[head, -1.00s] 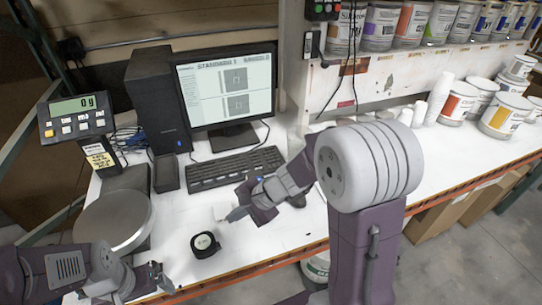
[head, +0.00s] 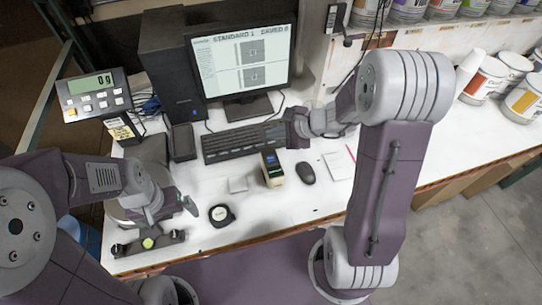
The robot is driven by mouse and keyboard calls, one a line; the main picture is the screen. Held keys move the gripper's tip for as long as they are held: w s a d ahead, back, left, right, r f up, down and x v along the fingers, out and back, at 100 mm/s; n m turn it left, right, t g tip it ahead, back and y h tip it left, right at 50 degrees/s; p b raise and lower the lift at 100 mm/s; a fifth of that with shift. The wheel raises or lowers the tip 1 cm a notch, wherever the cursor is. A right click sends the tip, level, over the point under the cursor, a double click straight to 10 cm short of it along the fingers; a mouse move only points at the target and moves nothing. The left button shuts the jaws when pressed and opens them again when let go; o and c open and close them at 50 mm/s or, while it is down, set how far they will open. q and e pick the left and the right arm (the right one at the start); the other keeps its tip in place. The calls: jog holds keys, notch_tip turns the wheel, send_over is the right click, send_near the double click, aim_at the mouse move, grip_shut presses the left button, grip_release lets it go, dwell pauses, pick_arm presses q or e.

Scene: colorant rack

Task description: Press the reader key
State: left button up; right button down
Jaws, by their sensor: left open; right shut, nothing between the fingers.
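The likely reader is a small upright handheld device (head: 272,168) with a lit screen and a yellowish lower front, in the middle of the white bench in the head view. Its key is too small to make out. My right gripper (head: 288,130) is shut and empty, over the right end of the keyboard, beyond the device and apart from it. My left gripper (head: 188,206) is open and empty near the front left of the bench, to the left of a small round black object (head: 221,214) with a pale face.
A white square (head: 238,184) lies left of the device and a black mouse (head: 306,173) right of it. Behind are a keyboard (head: 232,143), monitor (head: 243,62) and computer tower (head: 172,75). A scale display (head: 94,94) reads 0 g. A dark holder (head: 168,240) lies at the front left.

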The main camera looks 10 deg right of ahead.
aim_at(273, 159)
notch_tip(273, 159, down, 8)
jog(key=b, duration=0.6)
jog(key=shift+f+b, duration=0.1)
jog(key=shift+b, duration=0.25)
jog(key=shift+s+f+b, duration=0.1)
jog(key=shift+f+b, duration=0.2)
jog(key=shift+b, duration=0.1)
jog(key=shift+r, duration=0.1)
dwell(1.0)
jog(key=shift+f+b, duration=0.45)
jog(key=shift+b, duration=0.1)
